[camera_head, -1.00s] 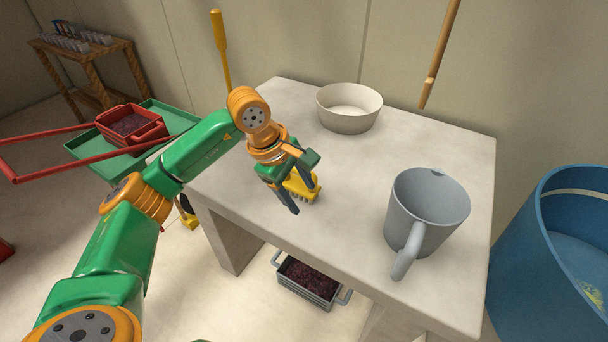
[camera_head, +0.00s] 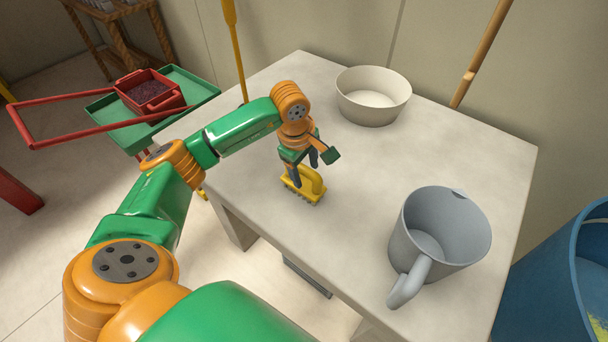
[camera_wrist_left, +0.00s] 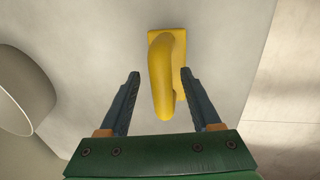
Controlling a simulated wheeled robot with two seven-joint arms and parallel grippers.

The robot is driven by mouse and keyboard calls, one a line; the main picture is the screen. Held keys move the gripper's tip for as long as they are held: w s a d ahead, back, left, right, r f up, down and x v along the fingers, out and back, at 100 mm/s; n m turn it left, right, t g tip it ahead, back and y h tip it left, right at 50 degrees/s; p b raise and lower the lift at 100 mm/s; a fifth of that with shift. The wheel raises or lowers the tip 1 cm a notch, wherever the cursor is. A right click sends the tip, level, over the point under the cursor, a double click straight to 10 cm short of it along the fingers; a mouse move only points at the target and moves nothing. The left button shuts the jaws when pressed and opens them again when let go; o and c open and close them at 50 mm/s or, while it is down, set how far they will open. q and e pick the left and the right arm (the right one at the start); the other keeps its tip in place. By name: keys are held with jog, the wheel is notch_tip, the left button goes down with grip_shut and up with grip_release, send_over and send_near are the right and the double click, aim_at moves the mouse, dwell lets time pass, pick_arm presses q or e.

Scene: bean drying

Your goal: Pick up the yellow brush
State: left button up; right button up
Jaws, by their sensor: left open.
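The yellow brush (camera_head: 308,186) lies bristles down on the light stone table (camera_head: 440,150), near its left front edge, with its loop handle up. My left gripper (camera_head: 305,172) is just above and behind it, pointing down. In the left wrist view the brush (camera_wrist_left: 165,75) lies ahead, and its handle end reaches between the two fingers of the left gripper (camera_wrist_left: 160,80). The fingers are apart, with a gap on both sides of the handle; I see no grip on it. My right gripper is in neither view.
A grey mug-like jug (camera_head: 440,235) stands at the table's right front, a cream bowl (camera_head: 372,97) at the back. The bowl's rim also shows in the wrist view (camera_wrist_left: 28,95).

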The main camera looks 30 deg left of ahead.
pick_arm(q)
jog(key=shift+s+r, duration=0.15)
jog(key=shift+s, duration=0.05)
grip_shut()
jog(key=shift+w+r, duration=0.1)
jog(key=shift+r, duration=0.15)
jog(key=r, duration=0.1)
jog(key=r+b, duration=0.1)
jog(key=r, duration=0.1)
jog(key=shift+d+b, duration=0.2)
jog(key=shift+b, duration=0.1)
jog(key=s+d+r, duration=0.8)
jog(key=d+r, duration=0.1)
jog(key=d, duration=0.2)
jog(key=shift+r, duration=0.2)
